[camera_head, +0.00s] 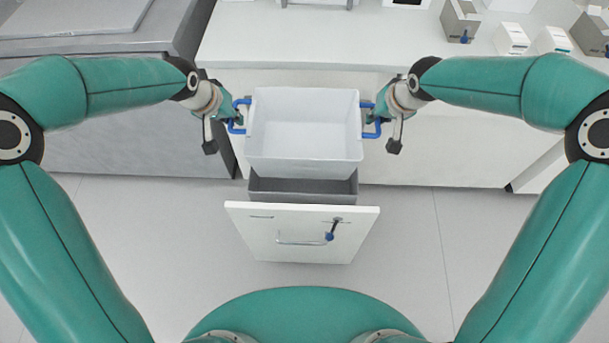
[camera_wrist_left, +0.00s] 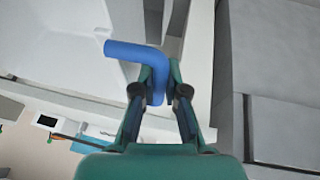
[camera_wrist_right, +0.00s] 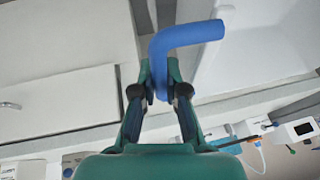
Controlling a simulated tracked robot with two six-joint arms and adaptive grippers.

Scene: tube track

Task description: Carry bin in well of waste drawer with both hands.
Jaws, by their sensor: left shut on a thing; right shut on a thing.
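The white bin (camera_head: 304,130) is empty and has a blue handle on each side. It is held above the open waste drawer (camera_head: 301,232), whose grey well (camera_head: 303,188) shows below the bin's near edge. The bin hides the rest of the well. My left gripper (camera_head: 236,117) is shut on the left blue handle (camera_wrist_left: 137,52). My right gripper (camera_head: 373,119) is shut on the right blue handle (camera_wrist_right: 185,38). I cannot tell how high the bin is above the well.
The drawer front has a bar handle (camera_head: 290,243) and a blue-tipped part (camera_head: 330,236). A counter (camera_head: 330,30) with several boxes and containers at its right stands behind. A grey cabinet (camera_head: 120,130) is at the left. The floor (camera_head: 430,240) on the right is clear.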

